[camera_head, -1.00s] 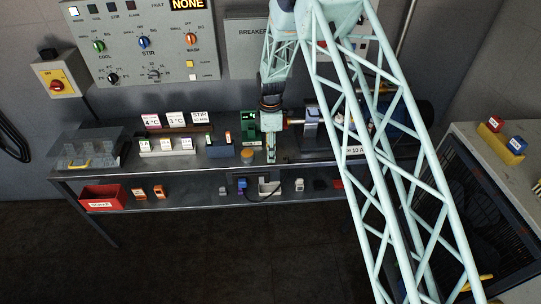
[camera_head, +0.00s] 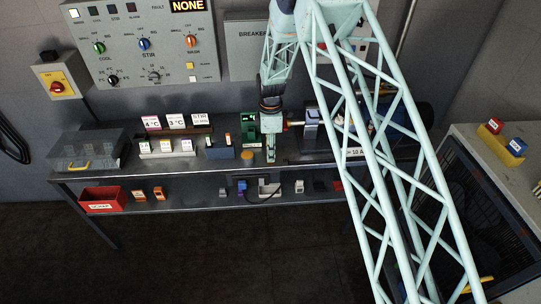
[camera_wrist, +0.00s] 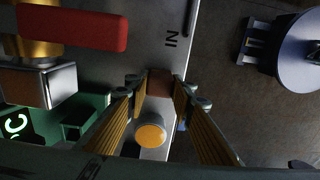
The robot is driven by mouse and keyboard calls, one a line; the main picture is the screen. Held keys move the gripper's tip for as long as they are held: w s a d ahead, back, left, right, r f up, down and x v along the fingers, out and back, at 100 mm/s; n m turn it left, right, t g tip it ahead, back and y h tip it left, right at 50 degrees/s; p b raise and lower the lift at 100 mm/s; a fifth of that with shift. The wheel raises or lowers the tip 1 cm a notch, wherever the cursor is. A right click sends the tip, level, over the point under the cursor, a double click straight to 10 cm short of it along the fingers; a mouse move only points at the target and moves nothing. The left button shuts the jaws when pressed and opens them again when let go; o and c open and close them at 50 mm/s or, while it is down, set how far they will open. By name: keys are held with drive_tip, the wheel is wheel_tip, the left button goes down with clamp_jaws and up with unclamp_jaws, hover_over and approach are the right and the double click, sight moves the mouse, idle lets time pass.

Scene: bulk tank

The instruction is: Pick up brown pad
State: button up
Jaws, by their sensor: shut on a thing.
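The brown pad (camera_wrist: 159,83) is a small reddish-brown block. In the wrist view it sits between the tips of my gripper (camera_wrist: 162,84), which is shut on it. The pad is over or at the grey bench surface; whether it touches it I cannot tell. In the head view my gripper (camera_head: 270,156) points down at the front of the bench, and the pad is too small to make out there.
An orange round knob (camera_wrist: 150,136) stands close to the fingers. A red bar (camera_wrist: 72,28) and a green device (camera_wrist: 75,118) are to the left. The bench (camera_head: 310,157) has a lower shelf with a red bin (camera_head: 102,200). A grey cabinet stands at the right.

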drive_tip(key=shift+r, duration=0.1)
drive_tip(key=shift+r+p, duration=0.3)
drive_tip(key=shift+r, duration=1.45)
drive_tip(key=s+d+r, duration=0.1)
drive_tip(key=s+d, duration=0.3)
drive_tip(key=s, duration=1.1)
drive_tip(key=shift+s+d+r+p, duration=0.15)
drive_tip(key=shift+s+p, duration=0.1)
drive_tip(key=shift+p, duration=0.05)
drive_tip(key=shift+o, duration=1.4)
drive_tip(key=shift+c, duration=1)
drive_tip(key=shift+w, duration=0.1)
